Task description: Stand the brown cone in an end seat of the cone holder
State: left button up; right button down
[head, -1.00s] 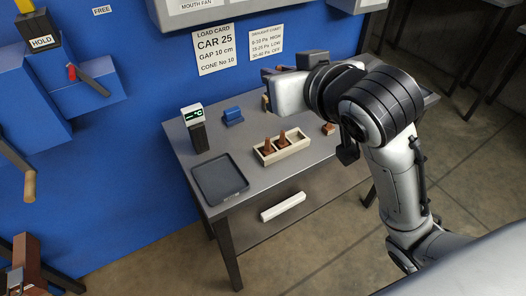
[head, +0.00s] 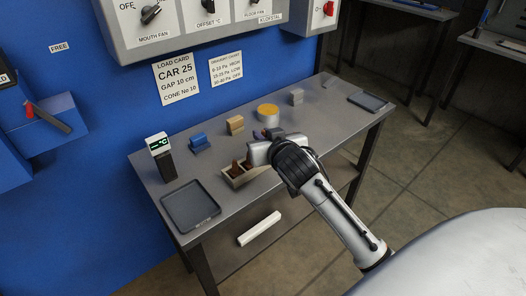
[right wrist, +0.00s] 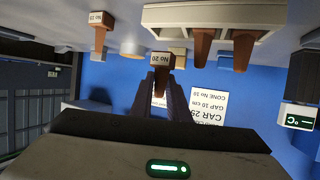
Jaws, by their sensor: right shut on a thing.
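The cone holder (head: 240,182) is a pale open box on the table, partly hidden by my right gripper. In the right wrist view, which is upside down, the holder (right wrist: 170,14) has two brown cones (right wrist: 203,48) (right wrist: 243,48) upright in it; its end away from the meter shows no cone. My right gripper (head: 258,152), in the right wrist view (right wrist: 161,92), is shut on a brown cone with a number-labelled base (right wrist: 162,59). The held cone's base points towards the table, apart from it. Another labelled brown cone (right wrist: 99,36) stands on the table. My left gripper is not in view.
A dark tray (head: 190,206) and a temperature meter (head: 160,158) lie left of the holder. A blue block (head: 200,143), tan block (head: 235,125), yellow-topped cylinder (head: 267,113) and grey block (head: 297,97) stand behind.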

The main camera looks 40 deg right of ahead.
jog(key=shift+f, duration=2.2)
jog(key=shift+f+b, duration=0.2)
jog(key=shift+b, duration=0.15)
jog(key=c, duration=2)
grip_release()
jog(key=shift+r, duration=0.2)
jog(key=v, duration=1.2)
jog(key=shift+p, duration=0.35)
